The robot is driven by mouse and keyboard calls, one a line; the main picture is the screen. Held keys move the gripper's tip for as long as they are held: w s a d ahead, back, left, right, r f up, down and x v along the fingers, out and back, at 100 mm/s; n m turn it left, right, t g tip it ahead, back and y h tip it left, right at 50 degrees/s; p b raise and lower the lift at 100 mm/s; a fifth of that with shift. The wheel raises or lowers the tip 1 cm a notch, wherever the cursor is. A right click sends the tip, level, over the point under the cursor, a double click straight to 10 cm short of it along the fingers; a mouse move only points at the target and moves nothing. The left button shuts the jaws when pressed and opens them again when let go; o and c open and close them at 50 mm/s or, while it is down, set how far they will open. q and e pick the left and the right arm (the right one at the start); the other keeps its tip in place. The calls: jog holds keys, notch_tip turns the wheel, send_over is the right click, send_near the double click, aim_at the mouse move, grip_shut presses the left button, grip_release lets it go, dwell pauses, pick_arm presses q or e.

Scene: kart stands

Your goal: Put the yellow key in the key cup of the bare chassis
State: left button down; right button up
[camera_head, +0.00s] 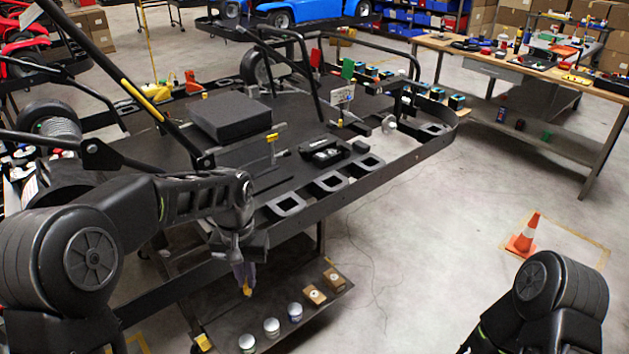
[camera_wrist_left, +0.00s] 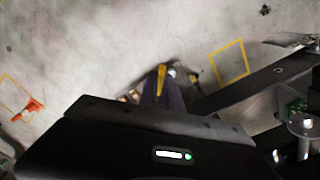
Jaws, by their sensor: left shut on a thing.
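My left gripper (camera_head: 243,273) hangs past the near edge of the bare chassis (camera_head: 395,160), above the lower shelf with tins. It is shut on the yellow key (camera_head: 247,289), whose yellow tip shows below the dark fingers. In the left wrist view, the yellow key (camera_wrist_left: 161,78) shows as a narrow yellow piece between the fingertips (camera_wrist_left: 163,95). A small silvery round part (camera_head: 389,124) sits near the chassis's right end; I cannot tell whether it is the key cup. A similar round part (camera_wrist_left: 304,124) shows in the left wrist view. My right gripper is out of view.
A black block (camera_head: 230,117) and a dark device (camera_head: 323,152) rest on the chassis. Tins (camera_head: 271,327) and small boxes (camera_head: 314,296) stand on the lower shelf. An orange cone (camera_head: 524,236) stands on the floor at right.

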pick_arm(q)
jog(key=s+f+b, duration=0.2)
jog(key=f, duration=0.7)
jog(key=s+f+b, duration=0.2)
jog(key=f, duration=0.8)
